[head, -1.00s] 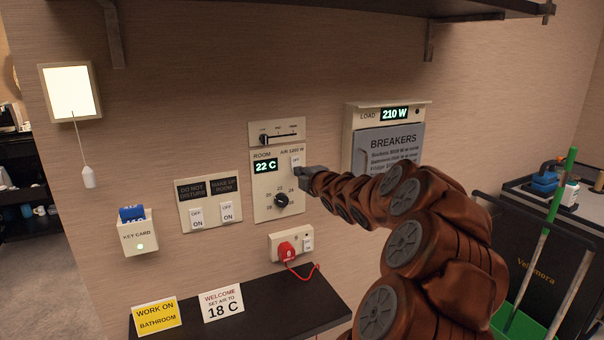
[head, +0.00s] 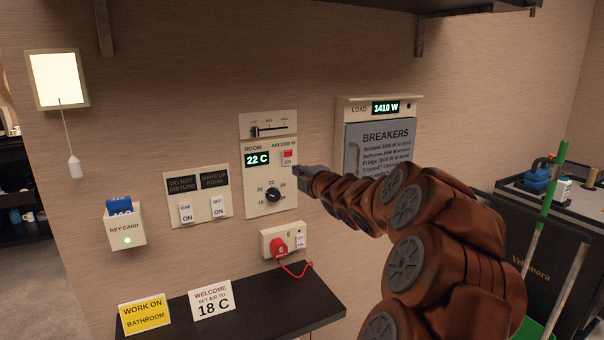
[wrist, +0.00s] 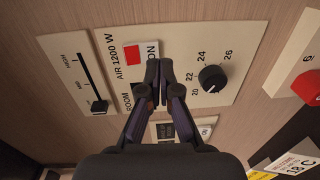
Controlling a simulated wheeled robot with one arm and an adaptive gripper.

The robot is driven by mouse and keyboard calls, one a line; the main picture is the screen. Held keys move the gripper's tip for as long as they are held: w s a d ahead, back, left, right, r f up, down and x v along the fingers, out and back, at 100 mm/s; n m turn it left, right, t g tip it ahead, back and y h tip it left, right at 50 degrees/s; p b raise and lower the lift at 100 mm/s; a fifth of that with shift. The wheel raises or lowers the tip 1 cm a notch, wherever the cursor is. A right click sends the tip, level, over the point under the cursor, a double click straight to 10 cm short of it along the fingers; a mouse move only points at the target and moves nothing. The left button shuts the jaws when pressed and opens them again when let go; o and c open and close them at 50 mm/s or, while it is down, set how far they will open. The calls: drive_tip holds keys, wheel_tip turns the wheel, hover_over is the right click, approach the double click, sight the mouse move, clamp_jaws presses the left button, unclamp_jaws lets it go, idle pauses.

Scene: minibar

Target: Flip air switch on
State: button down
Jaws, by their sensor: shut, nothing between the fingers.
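The air switch (head: 288,158) is at the upper right of the thermostat panel (head: 255,203), under the label "AIR 1200 W". It shows a red upper part and "ON" on its lower part. In the wrist view the air switch (wrist: 133,55) shows red beside "ON". My gripper (head: 301,168) is shut and empty, just right of the switch in the head view. In the wrist view my gripper (wrist: 159,68) has its tips together close to the "ON" end; I cannot tell whether they touch it. The room display reads 22 C. The load display (head: 386,107) reads 1410 W.
A slider (head: 268,129) is above the thermostat and a dial (head: 272,195) below the switch. Two sign switches (head: 202,209) and a key card holder (head: 122,230) are to the left. A red plug (head: 278,247) sits below, above a dark shelf (head: 262,305). The breaker box (head: 385,145) is right.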

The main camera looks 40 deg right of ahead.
drive_tip(key=f+b+v, duration=0.1)
drive_tip(key=f+v, duration=0.1)
drive_tip(key=v, duration=0.7)
drive_tip(key=shift+s+a, duration=0.2)
drive_tip(key=shift+s, duration=0.15)
drive_tip(key=s+a+f+m+g+y+p, duration=0.1)
drive_tip(key=s+a+f+m+g, duration=0.1)
drive_tip(key=a+f+m+g, duration=0.6)
drive_tip(key=s+a+f+m+g+y+p, duration=0.1)
drive_tip(key=s+a+f+m+g, duration=0.3)
drive_tip(key=a, duration=0.7)
drive_tip(key=s+a+f+m+g+y+p, duration=0.1)
drive_tip(key=s+a+f+g, duration=0.1)
drive_tip(key=s+a, duration=0.8)
drive_tip(key=s+a+f+m+g+y+p, duration=0.1)
drive_tip(key=s+a+f+g+y, duration=0.1)
drive_tip(key=s+a, duration=0.8)
drive_tip(key=shift+s+f+g, duration=0.75)
drive_tip(key=shift+s+g, duration=0.25)
drive_tip(key=shift+g, duration=0.1)
